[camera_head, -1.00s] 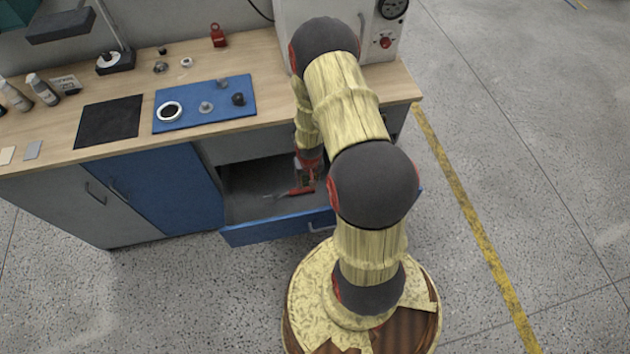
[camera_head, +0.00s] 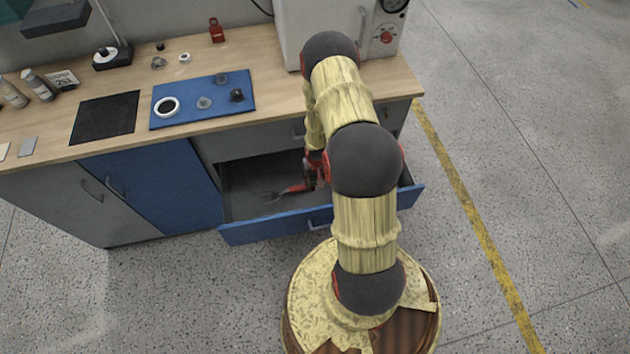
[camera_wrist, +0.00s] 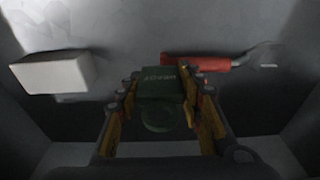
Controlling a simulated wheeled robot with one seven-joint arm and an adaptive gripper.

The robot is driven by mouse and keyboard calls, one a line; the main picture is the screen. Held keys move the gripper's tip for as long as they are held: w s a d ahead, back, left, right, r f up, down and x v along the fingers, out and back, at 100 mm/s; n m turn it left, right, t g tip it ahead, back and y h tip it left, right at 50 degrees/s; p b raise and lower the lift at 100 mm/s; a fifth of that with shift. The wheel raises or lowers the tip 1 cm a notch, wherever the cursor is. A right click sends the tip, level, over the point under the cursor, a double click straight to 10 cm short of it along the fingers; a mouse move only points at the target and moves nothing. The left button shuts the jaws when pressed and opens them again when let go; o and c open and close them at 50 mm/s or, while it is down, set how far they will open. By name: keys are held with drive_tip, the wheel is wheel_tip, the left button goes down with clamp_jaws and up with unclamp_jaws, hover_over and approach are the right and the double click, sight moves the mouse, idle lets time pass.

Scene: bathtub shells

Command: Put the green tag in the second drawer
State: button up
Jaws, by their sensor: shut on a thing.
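The green tag (camera_wrist: 160,86), with blurred lettering on it, sits between the fingers of my gripper (camera_wrist: 163,96) in the wrist view. The fingers are shut on it from both sides. The second drawer (camera_head: 268,230) has a blue front and is pulled open below a shut grey drawer (camera_head: 245,143). My gripper (camera_head: 313,174) is over the right part of the open drawer in the head view, partly hidden by my arm. The tag cannot be made out in the head view. The wrist view looks down on the drawer's grey floor (camera_wrist: 130,32).
A red-handled wrench (camera_wrist: 215,63) lies in the drawer, near the tag in the wrist view. A white block (camera_wrist: 52,74) is in there too, on the left. The workbench (camera_head: 245,62) above holds a blue mat (camera_head: 190,118) with small parts. The drawer's left part looks open.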

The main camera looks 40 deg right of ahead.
drive_tip(key=shift+f, duration=0.4)
drive_tip(key=shift+f+b, duration=0.2)
drive_tip(key=shift+b, duration=0.2)
drive_tip(key=o, duration=1)
drive_tip(key=r+p, duration=0.2)
drive_tip(key=r, duration=0.2)
drive_tip(key=s+r+p, duration=0.1)
drive_tip(key=r+p, duration=0.1)
drive_tip(key=r, duration=0.2)
drive_tip(key=a+r+p, duration=0.1)
drive_tip(key=r+p, duration=0.1)
drive_tip(key=r, duration=0.3)
drive_tip(key=shift+s+p, duration=0.2)
drive_tip(key=shift+p, duration=0.2)
